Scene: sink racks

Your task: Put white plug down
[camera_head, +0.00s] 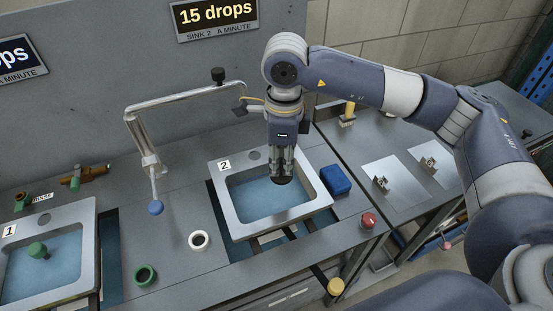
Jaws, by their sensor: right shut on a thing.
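My right gripper (282,168) points down over the sink marked 2 (228,206). It is shut on a dark rounded thing (284,181), which shows just below the fingertips. The fingers hide most of it, and I see no white on it, so I cannot tell whether it is the white plug. It appears to be above the blue basin; whether it touches anything is unclear. A white ring (199,240) with a dark middle sits on the counter left of sink 2. My left gripper is not in view.
A bent tap (153,160) with a blue ball handle stands left of sink 2. A blue block (335,180) and red knob (368,220) are to its right. Sink 1 (85,220) holds a green plug (38,250); a green ring (145,275) lies nearby.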

